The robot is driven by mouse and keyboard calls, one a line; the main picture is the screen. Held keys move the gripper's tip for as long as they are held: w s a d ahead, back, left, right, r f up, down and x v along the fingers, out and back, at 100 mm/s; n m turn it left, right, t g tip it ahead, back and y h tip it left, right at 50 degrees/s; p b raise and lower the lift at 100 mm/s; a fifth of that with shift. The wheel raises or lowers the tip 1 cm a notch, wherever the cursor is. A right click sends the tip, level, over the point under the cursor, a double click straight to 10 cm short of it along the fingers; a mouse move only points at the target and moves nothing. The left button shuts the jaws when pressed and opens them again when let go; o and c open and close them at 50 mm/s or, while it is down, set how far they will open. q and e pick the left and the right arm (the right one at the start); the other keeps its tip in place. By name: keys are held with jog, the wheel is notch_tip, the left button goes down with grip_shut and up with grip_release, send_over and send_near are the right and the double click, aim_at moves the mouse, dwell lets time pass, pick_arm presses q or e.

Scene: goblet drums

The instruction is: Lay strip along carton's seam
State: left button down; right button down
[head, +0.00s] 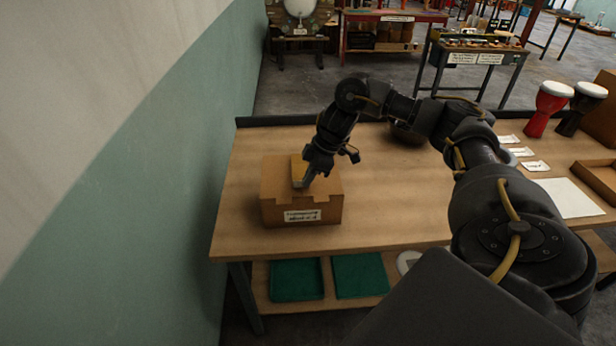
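The carton (274,205) is a brown cardboard box with a white label on its front, standing at the left part of the wooden table. A yellowish-tan piece (297,168) lies on the carton's top, partly hidden behind my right gripper; I cannot tell whether it is the strip. My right gripper (303,184) points down at the middle of the carton's top, at or just above the surface. Its fingertips are small and dark here, so I cannot tell whether it is open or holds something. My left gripper is not in view.
The wooden table (390,205) is clear to the right of the carton. A red goblet drum (546,108), a dark drum (578,108), white papers (567,198) and an open cardboard box (597,176) are at the right. Green trays (297,279) sit on the shelf below. A wall stands close at the left.

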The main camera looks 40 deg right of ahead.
jog(key=shift+f, duration=0.45)
jog(key=c, duration=1.6)
grip_release()
jog(key=v, duration=0.2)
jog(key=shift+d+r+b, duration=0.2)
jog(key=shift+r+b, duration=0.15)
jog(key=shift+r, duration=0.05)
jog(key=p+v, duration=0.2)
jog(key=v, duration=0.6)
jog(key=shift+a, duration=0.1)
